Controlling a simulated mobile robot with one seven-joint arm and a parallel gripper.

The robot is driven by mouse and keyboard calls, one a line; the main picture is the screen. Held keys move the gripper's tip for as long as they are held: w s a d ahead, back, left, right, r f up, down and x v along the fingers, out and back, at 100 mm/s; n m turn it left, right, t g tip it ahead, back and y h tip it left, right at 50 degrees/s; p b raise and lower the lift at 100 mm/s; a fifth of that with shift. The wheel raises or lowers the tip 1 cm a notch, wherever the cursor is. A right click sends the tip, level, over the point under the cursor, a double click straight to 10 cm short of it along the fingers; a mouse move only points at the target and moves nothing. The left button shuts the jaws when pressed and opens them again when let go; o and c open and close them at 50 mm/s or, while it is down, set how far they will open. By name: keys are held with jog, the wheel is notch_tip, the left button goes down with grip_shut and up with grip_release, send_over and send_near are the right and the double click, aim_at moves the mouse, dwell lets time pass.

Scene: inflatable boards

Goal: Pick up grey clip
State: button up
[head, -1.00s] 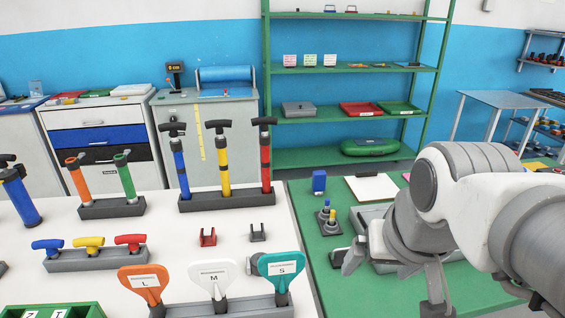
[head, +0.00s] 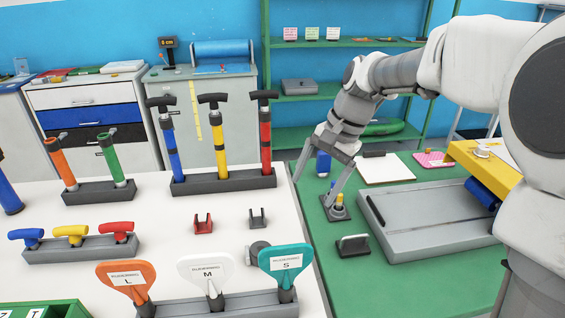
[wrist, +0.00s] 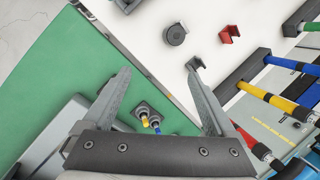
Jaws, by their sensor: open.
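The grey clip (head: 258,218) is a small U-shaped piece standing on the white table, right of a similar red clip (head: 203,223). In the wrist view the grey clip (wrist: 195,63) shows by the tip of the right finger, partly hidden by it. My gripper (head: 315,188) is open and empty, fingers pointing down. It hangs over the green table near its left edge, to the right of the grey clip and apart from it. In the wrist view the gap between the fingers (wrist: 158,74) holds nothing.
A rack of pumps (head: 222,181) stands behind the clips. A dark round piece (head: 258,253) and paddle handles (head: 213,278) are in front.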

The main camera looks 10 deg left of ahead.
jog(key=w+a+f+m+g+y+b, duration=0.3)
jog(key=w+a+f+m+y, duration=0.15)
jog(key=w+f, duration=0.55)
jog(key=m+y+b, duration=0.2)
jog(key=m+y, duration=0.3)
send_near(241, 225)
jog(key=a, duration=0.1)
jog(key=a+b, duration=0.1)
jog(key=a, duration=0.1)
jog(key=shift+s+a+r+n+b, duration=0.2)
jog(key=shift+s+a+n+b, duration=0.05)
jog(key=shift+s+a+b, duration=0.15)
jog(key=shift+b+x, duration=0.55)
jog(key=shift+x, duration=2.25)
jog(key=shift+a+r+g, duration=0.1)
jog(key=shift+r+g, duration=0.1)
jog(key=shift+g, duration=0.1)
jog(key=c, duration=1.4)
jog(key=shift+r, duration=0.1)
